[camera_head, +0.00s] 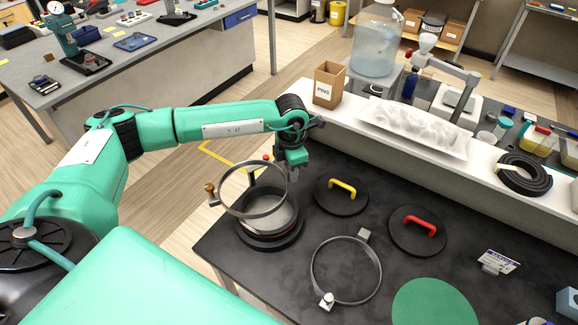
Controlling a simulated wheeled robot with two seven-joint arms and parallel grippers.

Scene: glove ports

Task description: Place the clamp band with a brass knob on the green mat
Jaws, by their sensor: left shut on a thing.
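The clamp band (240,215) with a brass knob (210,188) is a thin metal ring at centre left. My left gripper (289,170) is shut on its right side and holds it, apparently raised over the round port (270,240). The fingertips are small and partly hidden. The green mat (435,303) is a flat disc at the table's front, at the bottom of the view, bare where it shows. A second clamp band (378,284) with a pale knob (327,300) lies on the dark table left of the mat. My right gripper is not in view.
Black lids with a yellow handle (343,188) and a red handle (419,225) lie behind the second band. A white ledge (400,160) with a PINS box (328,85) and a bag runs along the back.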

